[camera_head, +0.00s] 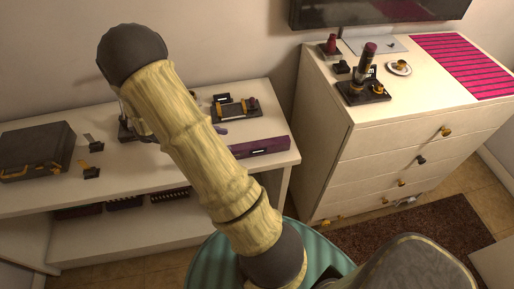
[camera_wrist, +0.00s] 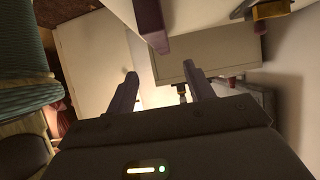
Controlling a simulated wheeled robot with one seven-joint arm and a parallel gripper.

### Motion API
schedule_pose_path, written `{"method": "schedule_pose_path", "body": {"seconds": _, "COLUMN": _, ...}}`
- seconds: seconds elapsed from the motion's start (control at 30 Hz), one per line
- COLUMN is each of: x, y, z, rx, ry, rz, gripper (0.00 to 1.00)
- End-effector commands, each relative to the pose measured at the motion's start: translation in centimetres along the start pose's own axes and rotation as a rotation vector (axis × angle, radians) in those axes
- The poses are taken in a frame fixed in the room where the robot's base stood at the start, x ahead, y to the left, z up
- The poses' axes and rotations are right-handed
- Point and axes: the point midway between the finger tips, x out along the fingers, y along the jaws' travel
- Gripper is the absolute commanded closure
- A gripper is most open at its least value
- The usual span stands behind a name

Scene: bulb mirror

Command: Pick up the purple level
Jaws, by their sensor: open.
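The purple level (camera_head: 260,148) is a long purple bar lying near the front edge of the light desk (camera_head: 60,205), at its right end. Its left end is hidden behind my arm in the head view. In the wrist view a purple bar that looks like the level (camera_wrist: 150,22) shows at the top centre, beyond my fingertips and apart from them. My gripper (camera_wrist: 162,84) is open, with nothing between its two fingers. In the head view my arm hides most of the gripper.
A dark case (camera_head: 38,150) stands on the desk's left. A dark tray with small items (camera_head: 237,108) lies behind the level. A white dresser (camera_head: 400,150) stands to the right, carrying a dark stand with a bottle-like object (camera_head: 364,85). Bare desk lies around the level.

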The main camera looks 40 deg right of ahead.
Motion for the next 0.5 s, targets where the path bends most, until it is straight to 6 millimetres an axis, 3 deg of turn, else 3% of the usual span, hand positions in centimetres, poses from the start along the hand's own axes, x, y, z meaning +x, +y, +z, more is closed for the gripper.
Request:
{"method": "schedule_pose_path", "body": {"seconds": 0.3, "x": 5.3, "y": 0.1, "z": 0.0, "rx": -0.002, "ry": 0.001, "rz": 0.002, "gripper": 0.47}}
{"method": "schedule_pose_path", "body": {"seconds": 0.5, "x": 6.1, "y": 0.0, "z": 0.0, "rx": 0.0, "ry": -0.001, "rz": 0.0, "gripper": 0.47}}
